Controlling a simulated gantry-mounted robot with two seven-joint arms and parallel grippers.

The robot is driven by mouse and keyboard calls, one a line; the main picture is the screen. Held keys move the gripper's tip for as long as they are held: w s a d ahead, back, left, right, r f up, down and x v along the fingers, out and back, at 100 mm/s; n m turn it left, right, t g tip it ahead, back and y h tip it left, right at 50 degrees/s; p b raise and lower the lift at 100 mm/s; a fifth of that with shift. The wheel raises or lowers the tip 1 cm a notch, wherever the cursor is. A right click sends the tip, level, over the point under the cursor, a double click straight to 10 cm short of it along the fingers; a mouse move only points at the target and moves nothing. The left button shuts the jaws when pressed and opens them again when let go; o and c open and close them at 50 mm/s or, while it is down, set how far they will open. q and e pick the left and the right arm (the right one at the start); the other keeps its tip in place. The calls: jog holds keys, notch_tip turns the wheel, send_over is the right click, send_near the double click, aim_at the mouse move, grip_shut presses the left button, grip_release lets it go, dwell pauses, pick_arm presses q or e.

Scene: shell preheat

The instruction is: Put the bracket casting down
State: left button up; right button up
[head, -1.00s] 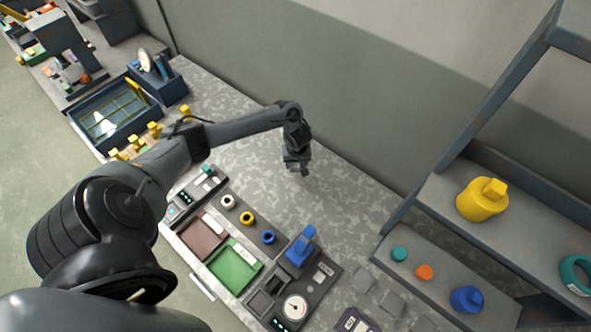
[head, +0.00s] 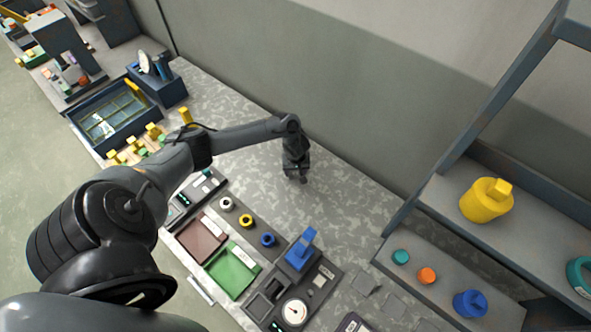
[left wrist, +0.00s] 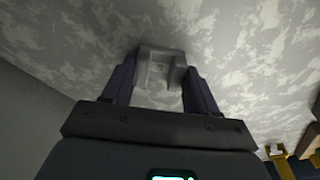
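The bracket casting (left wrist: 160,70) is a small light grey block with a recess in it. In the left wrist view it sits between the two fingers of my left gripper (left wrist: 160,80), which look closed against its sides. The speckled grey worktop (left wrist: 235,60) fills the view behind it; whether the casting touches the worktop cannot be told. In the head view my left gripper (head: 297,177) points down, low over the worktop near the back wall, and the casting is too small and dark to make out there. My right gripper is not in view.
A brown tray (head: 200,237), a green tray (head: 232,271), several small rings, a blue fixture (head: 301,250) and a dial gauge (head: 295,312) stand in front. A shelf rack with a yellow canister (head: 486,200) is at right. The worktop around the gripper is clear.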

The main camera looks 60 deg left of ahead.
pick_arm(q)
jog(key=o, duration=0.3)
jog(key=shift+o, duration=0.6)
notch_tip(320, 180, up, 12)
jog(key=d+p, duration=0.1)
jog(key=p, duration=0.3)
jog(key=shift+s+d, duration=0.25)
jog(key=shift+s, duration=0.15)
